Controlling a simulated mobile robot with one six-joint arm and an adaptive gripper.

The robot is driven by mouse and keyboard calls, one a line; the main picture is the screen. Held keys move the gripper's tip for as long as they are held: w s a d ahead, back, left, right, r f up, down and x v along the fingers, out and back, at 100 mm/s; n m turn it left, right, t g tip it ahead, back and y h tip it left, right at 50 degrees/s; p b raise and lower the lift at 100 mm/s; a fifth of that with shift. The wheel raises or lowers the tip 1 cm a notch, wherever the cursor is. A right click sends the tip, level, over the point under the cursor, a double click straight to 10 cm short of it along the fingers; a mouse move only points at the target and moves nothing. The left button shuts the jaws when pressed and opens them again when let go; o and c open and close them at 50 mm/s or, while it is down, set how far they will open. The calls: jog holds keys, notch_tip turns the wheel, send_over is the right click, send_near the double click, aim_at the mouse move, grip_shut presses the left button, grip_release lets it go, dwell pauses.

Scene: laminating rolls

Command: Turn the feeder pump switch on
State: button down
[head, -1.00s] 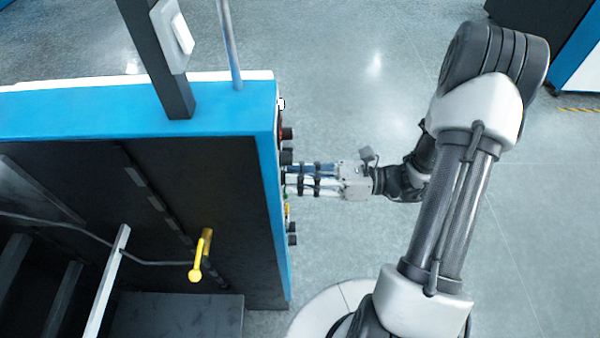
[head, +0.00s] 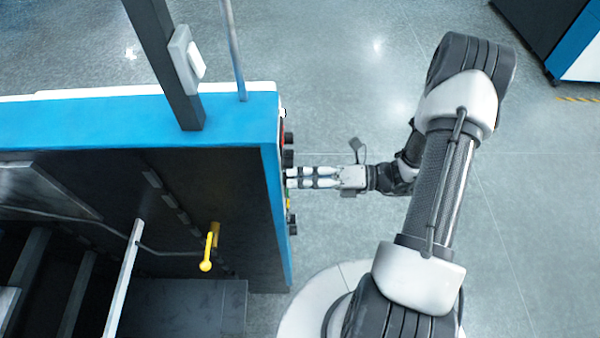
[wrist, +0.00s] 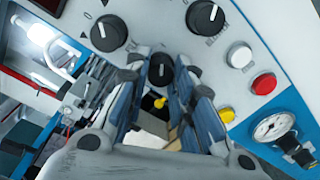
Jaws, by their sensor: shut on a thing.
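My gripper (head: 290,178) reaches left to the side panel of the blue-and-black machine in the head view. In the wrist view my gripper (wrist: 160,76) is shut on a small black rotary switch (wrist: 161,67), with one finger on each side of it. The panel is tilted in this view. I cannot read a label for the gripped switch, as the fingers cover the area around it. In the head view the switch is hidden by the fingertips.
Larger black knobs (wrist: 109,32) and (wrist: 205,18) sit beside the gripped switch. White (wrist: 239,55), red (wrist: 264,83) and yellow (wrist: 227,115) buttons and a round gauge (wrist: 271,129) are to the right. A yellow-handled lever (head: 208,250) is inside the machine.

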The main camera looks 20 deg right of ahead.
jog(key=shift+m, duration=0.6)
jog(key=c, duration=1.3)
grip_release()
jog(key=shift+c, duration=0.2)
jog(key=v, duration=1.2)
